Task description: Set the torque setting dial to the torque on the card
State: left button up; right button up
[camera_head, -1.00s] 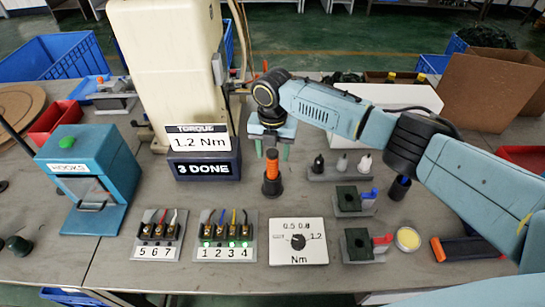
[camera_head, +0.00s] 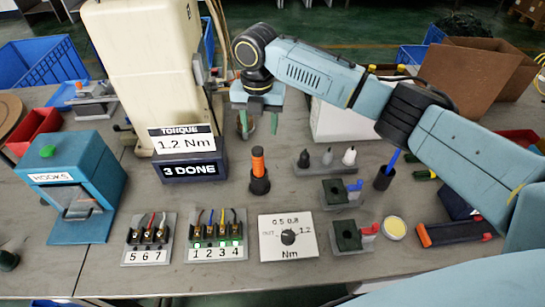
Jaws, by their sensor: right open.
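The torque card (camera_head: 181,141) reads "1.2 Nm" and stands on the dark "3 DONE" block at the foot of the cream machine. The torque setting dial is a dark knob (camera_head: 288,238) on a white plate (camera_head: 272,250) marked 0.5, 0.8, 1.2 and Nm, with a small unreadable mark at the left. Its pointer is too small to read surely. My right gripper (camera_head: 258,125) is open and empty, pointing down, behind and above the dial, beyond an orange-handled tool (camera_head: 257,160) in a black holder. My left gripper is not in view.
Terminal blocks 5-6-7 (camera_head: 148,255) and 1-2-3-4 (camera_head: 216,253) stand left of the dial. Dark green fixtures with a blue lever (camera_head: 336,192) and a red lever (camera_head: 347,237) stand right of it. The teal HOOKS box (camera_head: 100,165) is far left. Bare table lies before the dial.

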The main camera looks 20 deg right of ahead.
aim_at(288, 237)
jog(key=z, duration=0.8)
